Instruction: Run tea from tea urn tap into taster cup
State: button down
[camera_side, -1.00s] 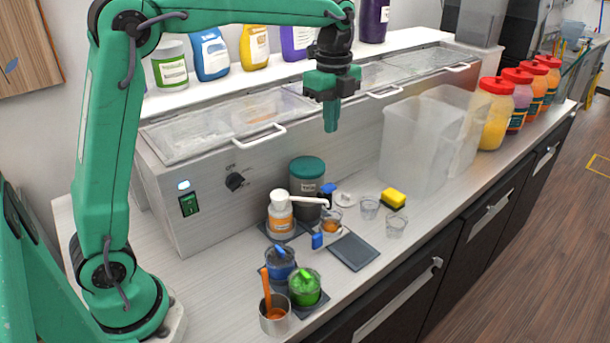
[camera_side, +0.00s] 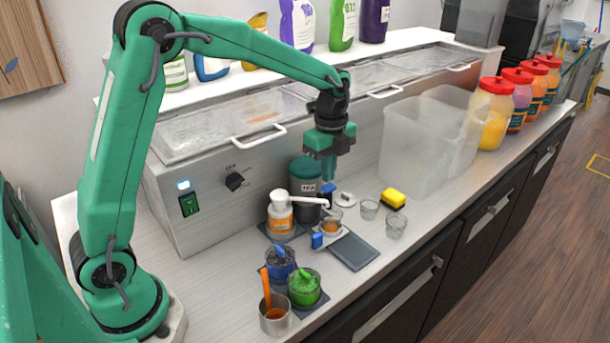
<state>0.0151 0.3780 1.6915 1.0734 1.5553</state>
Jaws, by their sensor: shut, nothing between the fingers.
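The tea urn (camera_side: 304,188), dark with a teal lid, stands at the middle of the counter, partly hidden behind a white pump bottle and its spout. A small blue part (camera_side: 328,189), probably its tap, shows at its right side. My gripper (camera_side: 328,180) is shut and empty, pointing down with its tips right over or in front of that blue part; I cannot tell whether they touch. Below stands a small cup (camera_side: 330,229) with amber contents and a blue piece at its left, probably the taster cup. Whether tea is flowing cannot be seen.
An orange-labelled white pump bottle (camera_side: 280,213) stands left of the urn. A dark flat pad (camera_side: 354,252), clear cups (camera_side: 395,226) and a yellow sponge (camera_side: 393,198) lie to the right. Blue and green jars (camera_side: 304,289) and a metal cup (camera_side: 274,318) are in front.

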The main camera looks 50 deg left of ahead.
aim_at(327, 187)
jog(key=shift+f, duration=0.8)
jog(key=shift+f, duration=1.25)
jog(key=shift+s, duration=0.1)
dwell(3.2)
dwell(0.4)
notch_tip(327, 187, up, 16)
jog(key=shift+w+f, duration=0.25)
jog(key=shift+w, duration=0.15)
dwell(0.3)
dwell(0.9)
